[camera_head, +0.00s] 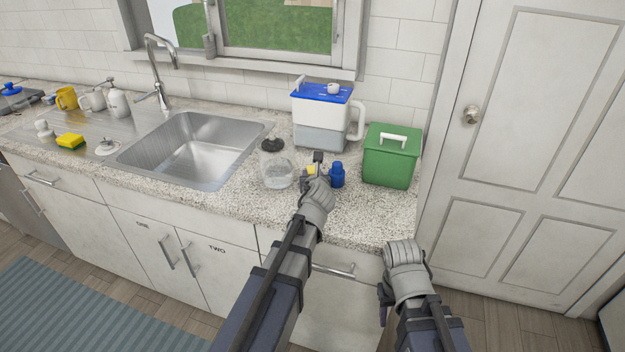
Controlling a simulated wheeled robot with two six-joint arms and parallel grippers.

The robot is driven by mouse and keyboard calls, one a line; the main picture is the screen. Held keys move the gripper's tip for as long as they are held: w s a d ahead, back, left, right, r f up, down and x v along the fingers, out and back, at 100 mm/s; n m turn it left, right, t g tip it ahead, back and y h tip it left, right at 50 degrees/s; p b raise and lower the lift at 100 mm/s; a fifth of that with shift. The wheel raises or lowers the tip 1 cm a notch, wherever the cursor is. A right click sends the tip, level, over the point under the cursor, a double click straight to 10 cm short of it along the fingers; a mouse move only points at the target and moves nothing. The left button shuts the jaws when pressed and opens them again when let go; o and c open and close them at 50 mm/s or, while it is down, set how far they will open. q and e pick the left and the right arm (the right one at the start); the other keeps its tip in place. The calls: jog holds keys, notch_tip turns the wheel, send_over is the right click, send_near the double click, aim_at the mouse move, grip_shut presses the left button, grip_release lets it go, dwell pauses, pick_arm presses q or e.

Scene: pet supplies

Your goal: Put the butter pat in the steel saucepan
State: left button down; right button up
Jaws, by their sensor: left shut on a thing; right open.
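My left gripper (316,164) is over the counter between the glass jar and a small blue container. It is shut on a small yellow thing (311,169), which looks like the butter pat. The fingers and hand cover most of it, so I cannot tell whether it touches the counter. My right gripper (385,297) is low at the counter's front edge, by the drawer front, open with nothing seen in it. I cannot make out a steel saucepan in this view.
A glass jar (277,170) stands left of my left gripper and a blue container (337,175) right of it. Behind are a white-and-blue jug (322,118) and a green lidded box (391,157). The steel sink (190,150) is left. Counter (355,222) in front is clear.

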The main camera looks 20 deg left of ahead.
pick_arm(q)
jog(key=shift+f, duration=0.1)
jog(key=c, duration=0.5)
grip_release()
